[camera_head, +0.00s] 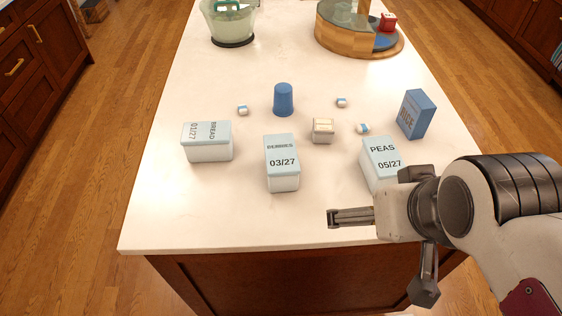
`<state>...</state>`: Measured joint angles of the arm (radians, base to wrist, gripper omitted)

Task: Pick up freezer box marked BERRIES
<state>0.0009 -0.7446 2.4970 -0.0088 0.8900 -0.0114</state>
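The freezer box marked BERRIES (283,179) stands on the white countertop, near the middle of its front part. It has a pale blue lid with "BERRIES" and "03/27" on it and a white body. My gripper (378,256) is at the lower right, over the counter's front edge, to the right of and nearer than the BERRIES box. Its two fingers are spread wide apart, with nothing between them. It does not touch the BERRIES box, and nothing hides the box.
The BREAD box (208,151) stands to the left, the PEAS box (375,178) to the right, partly behind my gripper. A blue cup (283,100), a small beige box (323,131), a blue RICE box (415,114) and several small pieces stand behind. The front left counter (190,220) is clear.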

